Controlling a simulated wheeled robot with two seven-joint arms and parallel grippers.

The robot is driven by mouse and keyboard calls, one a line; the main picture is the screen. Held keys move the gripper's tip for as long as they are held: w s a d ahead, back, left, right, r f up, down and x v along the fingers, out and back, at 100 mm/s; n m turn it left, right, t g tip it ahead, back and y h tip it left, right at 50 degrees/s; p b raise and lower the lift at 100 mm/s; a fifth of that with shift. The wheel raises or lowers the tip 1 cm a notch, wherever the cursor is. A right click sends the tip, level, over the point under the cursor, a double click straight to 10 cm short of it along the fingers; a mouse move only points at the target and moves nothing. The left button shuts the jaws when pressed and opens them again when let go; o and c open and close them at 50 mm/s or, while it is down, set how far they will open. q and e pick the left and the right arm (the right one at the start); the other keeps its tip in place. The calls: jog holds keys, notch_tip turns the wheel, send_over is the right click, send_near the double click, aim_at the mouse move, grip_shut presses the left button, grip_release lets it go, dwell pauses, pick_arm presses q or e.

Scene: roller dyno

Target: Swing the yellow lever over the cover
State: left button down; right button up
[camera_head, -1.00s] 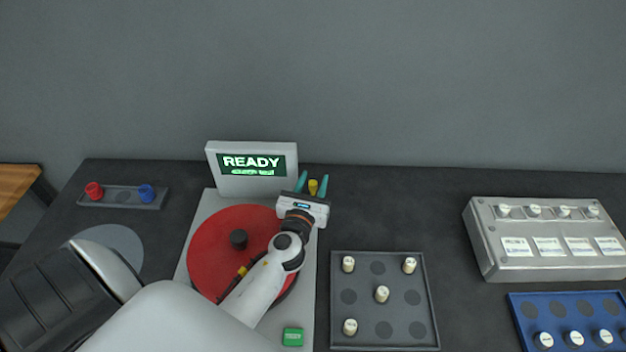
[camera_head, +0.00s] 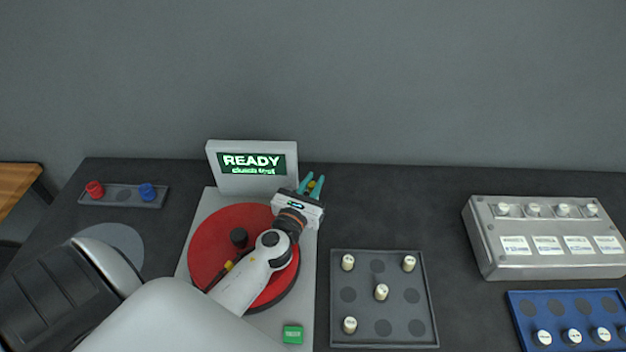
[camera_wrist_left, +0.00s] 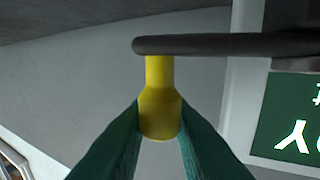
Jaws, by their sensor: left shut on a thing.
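The yellow lever knob (camera_wrist_left: 160,105) stands between the green fingers of my left gripper (camera_wrist_left: 160,130), which are shut on it. A dark bar (camera_wrist_left: 230,44) runs from the knob's far end toward the right in the left wrist view. In the head view my left gripper (camera_head: 312,184) is at the back right corner of the machine, right of the display, with a bit of yellow between its fingers. My left arm hides part of the cover. My right gripper is not in view.
The display (camera_head: 252,163) reading READY stands behind the cover. A green button (camera_head: 293,335) is at the base's front. A grey tray (camera_head: 385,340) with several pegs, a metal box (camera_head: 550,262) and a blue tray (camera_head: 515,305) lie right.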

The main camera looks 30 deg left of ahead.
aim_at(311, 186)
pick_arm(q)
jog(key=shift+s+d+m+h, duration=0.1)
jog(key=shift+s+m+h, duration=0.15)
jog(key=shift+h, duration=0.3)
jog(key=shift+s+d+m+h, duration=0.1)
jog(key=shift+m+h, duration=0.25)
jog(key=shift+h, duration=0.2)
jog(key=c, duration=1.3)
grip_release()
jog(key=shift+r, duration=0.1)
jog(key=shift+r, duration=0.4)
notch_tip(311, 186, up, 8)
jog(key=p, duration=0.4)
jog(key=shift+a+r, duration=0.1)
jog(key=shift+r, duration=0.45)
jog(key=shift+c, duration=0.3)
